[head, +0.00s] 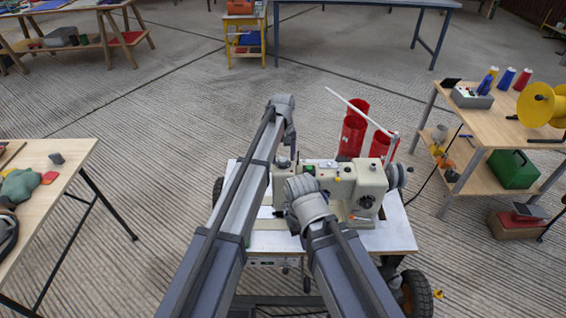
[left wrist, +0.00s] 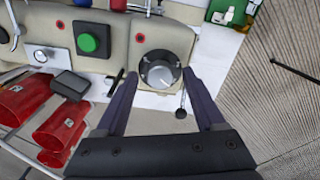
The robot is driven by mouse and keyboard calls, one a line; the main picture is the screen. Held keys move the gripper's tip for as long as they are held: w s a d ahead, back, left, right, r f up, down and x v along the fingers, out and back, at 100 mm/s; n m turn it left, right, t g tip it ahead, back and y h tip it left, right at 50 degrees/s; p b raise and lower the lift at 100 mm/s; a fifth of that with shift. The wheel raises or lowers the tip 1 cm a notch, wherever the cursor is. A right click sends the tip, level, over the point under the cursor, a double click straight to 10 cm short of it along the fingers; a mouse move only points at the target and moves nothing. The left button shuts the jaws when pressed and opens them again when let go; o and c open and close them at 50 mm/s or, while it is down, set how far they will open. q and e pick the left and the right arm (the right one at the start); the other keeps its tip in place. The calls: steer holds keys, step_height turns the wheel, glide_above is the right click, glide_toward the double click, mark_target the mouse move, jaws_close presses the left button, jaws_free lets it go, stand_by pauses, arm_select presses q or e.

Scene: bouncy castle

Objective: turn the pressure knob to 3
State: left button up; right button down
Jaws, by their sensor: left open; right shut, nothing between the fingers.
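The pressure knob (left wrist: 158,70), a silver dial in a dark round housing, sits on the beige face of the sewing machine (left wrist: 120,58). The dial has a pale pointer mark; I cannot read its number. My left gripper (left wrist: 160,76) is open, its two dark fingertips on either side of the knob; I cannot tell whether they touch it. In the head view, the left gripper (head: 288,160) hangs at the left end of the machine (head: 370,182), hiding the knob. My right gripper (head: 294,222) is shut and empty in front of the machine, mostly hidden by its wrist.
A green button (left wrist: 91,42) and a smaller silver dial (left wrist: 40,55) are on the same face. Red cylinders (head: 354,128) stand behind the machine. A wooden bench (head: 490,122) with spools is at right, another table (head: 60,190) at left.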

arm_select(q)
jaws_close()
stand_by(0.7)
